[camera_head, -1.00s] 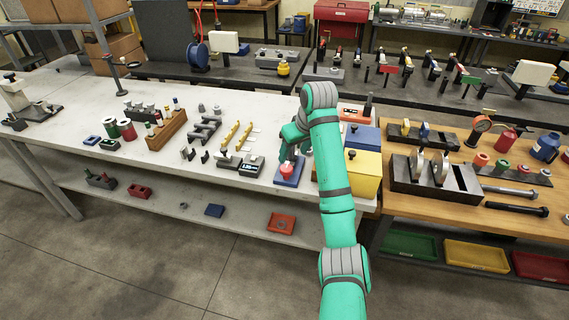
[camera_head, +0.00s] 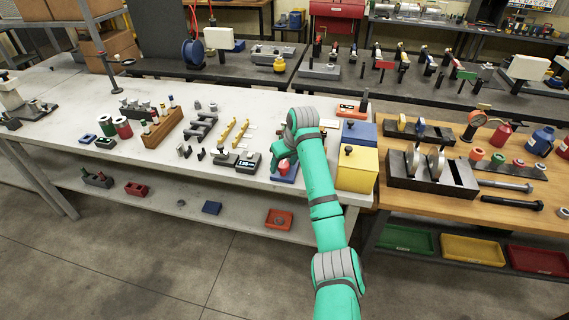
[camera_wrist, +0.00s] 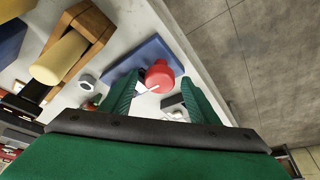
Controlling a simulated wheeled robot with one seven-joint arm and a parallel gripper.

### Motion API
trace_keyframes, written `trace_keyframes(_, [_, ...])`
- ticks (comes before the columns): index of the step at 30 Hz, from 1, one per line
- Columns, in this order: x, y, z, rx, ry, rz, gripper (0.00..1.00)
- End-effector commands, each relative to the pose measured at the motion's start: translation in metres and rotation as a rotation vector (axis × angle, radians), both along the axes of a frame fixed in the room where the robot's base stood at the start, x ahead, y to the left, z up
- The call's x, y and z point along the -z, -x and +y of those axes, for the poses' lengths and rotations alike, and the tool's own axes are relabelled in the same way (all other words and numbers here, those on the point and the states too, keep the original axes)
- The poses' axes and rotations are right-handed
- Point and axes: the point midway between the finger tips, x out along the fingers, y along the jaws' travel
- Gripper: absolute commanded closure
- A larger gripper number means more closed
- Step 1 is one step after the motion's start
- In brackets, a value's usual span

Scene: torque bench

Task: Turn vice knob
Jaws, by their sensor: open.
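A red rounded knob (camera_head: 283,167) stands on a blue base plate (camera_head: 290,178) at the front edge of the pale bench. My gripper (camera_head: 286,156) is low over it, and its fingers partly cover it in the head view. In the wrist view the red knob (camera_wrist: 160,75) shows in the gap between my two green fingers, near their tips, with the blue plate (camera_wrist: 122,67) behind it. The fingers are apart, and a gap shows on the right side of the knob. Whether either finger touches the knob cannot be told.
A yellow box (camera_head: 357,170) with a black knob stands close to the right of my forearm, with a blue box (camera_head: 358,134) behind it. A small dark device with a display (camera_head: 248,163) is just left. Below is a shelf with a red tray (camera_head: 278,219).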

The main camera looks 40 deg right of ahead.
Motion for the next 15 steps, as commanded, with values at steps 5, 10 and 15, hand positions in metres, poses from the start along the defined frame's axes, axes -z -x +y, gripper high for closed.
trace_keyframes(5, [0.0000,0.0005,-0.0007,0.001,0.000,0.000,0.47])
trace_keyframes(10, [-0.0001,0.0007,-0.0010,0.001,0.001,0.000,0.86])
trace_keyframes(15, [-0.0002,0.0008,-0.0011,0.004,0.000,0.000,0.85])
